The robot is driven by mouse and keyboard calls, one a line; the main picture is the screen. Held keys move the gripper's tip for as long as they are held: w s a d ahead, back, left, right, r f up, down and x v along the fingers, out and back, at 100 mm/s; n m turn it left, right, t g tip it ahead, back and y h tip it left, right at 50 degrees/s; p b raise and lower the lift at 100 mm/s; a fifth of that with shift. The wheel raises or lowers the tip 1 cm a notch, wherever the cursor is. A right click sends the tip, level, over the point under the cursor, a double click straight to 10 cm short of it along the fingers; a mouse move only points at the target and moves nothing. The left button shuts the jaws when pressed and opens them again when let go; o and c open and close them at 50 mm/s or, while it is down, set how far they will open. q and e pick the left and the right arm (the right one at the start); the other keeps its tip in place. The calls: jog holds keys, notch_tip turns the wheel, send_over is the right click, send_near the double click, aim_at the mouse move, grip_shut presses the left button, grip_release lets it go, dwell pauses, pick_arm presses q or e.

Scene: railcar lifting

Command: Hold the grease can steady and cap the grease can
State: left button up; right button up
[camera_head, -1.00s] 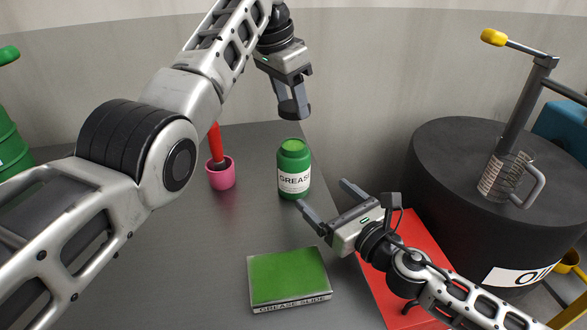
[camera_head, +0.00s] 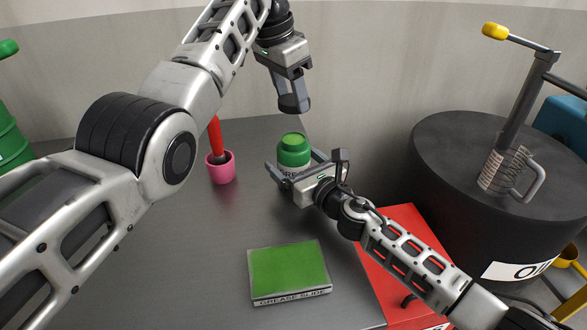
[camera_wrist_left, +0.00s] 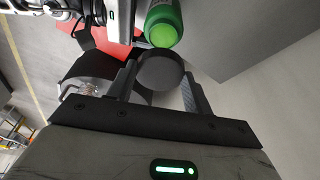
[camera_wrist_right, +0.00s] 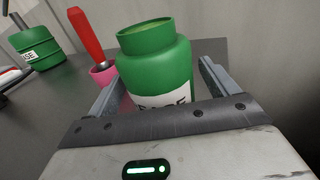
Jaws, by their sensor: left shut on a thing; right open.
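The green grease can (camera_head: 293,151) with its white label stands upright on the grey table. Its top shows a lighter green surface, with no cap on it. My right gripper (camera_head: 297,166) is open around the can's body; in the right wrist view the can (camera_wrist_right: 156,66) stands between its two fingers (camera_wrist_right: 155,85). My left gripper (camera_head: 293,104) is above the can and shut on a dark round cap (camera_wrist_left: 160,72). In the left wrist view the can (camera_wrist_left: 163,25) lies beyond the cap, apart from it. The can's lower part is hidden by my right gripper in the head view.
A pink cup (camera_head: 221,168) with a red-handled tool stands left of the can. A green grease slide box (camera_head: 288,272) lies at the front. A black oil drum (camera_head: 440,190) with a pump and a red case (camera_head: 405,222) are at the right.

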jog(key=shift+w+a, duration=0.1)
jog(key=shift+w, duration=0.1)
jog(key=c, duration=1.5)
pick_arm(q)
send_over(293, 139)
jog(key=shift+s+a+f, duration=0.1)
jog(key=shift+a+f, duration=0.05)
jog(key=shift+f, duration=1.1)
jog(key=shift+s+a+f, duration=0.1)
jog(key=shift+a+f, duration=0.05)
jog(key=shift+f, duration=1.1)
jog(key=shift+f, duration=0.85)
jog(key=shift+f, duration=0.6)
pick_arm(e)
grip_shut()
pick_arm(q)
jog(key=m+g, duration=0.1)
jog(key=m, duration=0.2)
jog(key=shift+w, duration=0.15)
pick_arm(e)
jog(key=shift+f, duration=0.1)
